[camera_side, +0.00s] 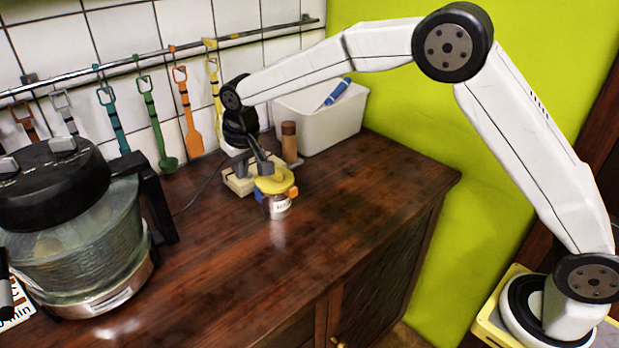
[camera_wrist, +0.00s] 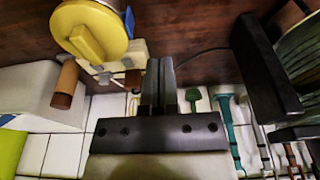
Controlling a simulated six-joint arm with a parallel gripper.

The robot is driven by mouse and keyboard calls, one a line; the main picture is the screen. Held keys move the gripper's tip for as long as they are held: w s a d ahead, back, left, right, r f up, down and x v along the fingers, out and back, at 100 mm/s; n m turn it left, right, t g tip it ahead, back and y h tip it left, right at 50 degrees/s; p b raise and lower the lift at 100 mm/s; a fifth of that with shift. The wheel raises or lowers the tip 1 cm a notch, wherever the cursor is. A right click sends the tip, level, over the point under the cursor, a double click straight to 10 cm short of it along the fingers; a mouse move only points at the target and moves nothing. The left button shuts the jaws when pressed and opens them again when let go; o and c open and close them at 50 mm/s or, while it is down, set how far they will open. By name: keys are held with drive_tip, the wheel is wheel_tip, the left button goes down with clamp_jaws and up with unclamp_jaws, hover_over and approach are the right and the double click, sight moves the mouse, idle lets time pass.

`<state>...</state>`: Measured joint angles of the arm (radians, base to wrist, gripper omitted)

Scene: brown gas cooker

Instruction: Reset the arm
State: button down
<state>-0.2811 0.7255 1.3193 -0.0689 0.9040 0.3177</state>
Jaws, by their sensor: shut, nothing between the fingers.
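My white arm reaches in from the right over the wooden counter. My gripper (camera_side: 262,163) points down and toward the front, just behind a jar with a yellow lid (camera_side: 277,181). In the wrist view my gripper (camera_wrist: 160,66) has its two dark fingers together with nothing between them. The yellow lid (camera_wrist: 95,30) is to the left of the fingers there. In the side view my gripper is close to the lid, and I cannot tell whether they touch.
A cream block rack (camera_side: 237,183) and a brown shaker (camera_side: 289,143) stand beside the jar. A white bin (camera_side: 335,118) is behind. A large glass-bowled cooker (camera_side: 75,245) stands at left. Utensils hang from a wall rail (camera_side: 160,50). The counter's front right (camera_side: 370,200) is clear.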

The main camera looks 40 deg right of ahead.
drive_tip(key=s+d+f, duration=0.1)
drive_tip(key=s+d, duration=0.4)
drive_tip(key=s, duration=0.4)
drive_tip(key=s+d+f, duration=0.1)
drive_tip(key=s+d, duration=0.4)
drive_tip(key=s, duration=0.5)
drive_tip(key=s+d+f, duration=0.2)
drive_tip(key=s+d, duration=0.3)
drive_tip(key=s, duration=0.4)
drive_tip(key=shift+s+d, duration=0.15)
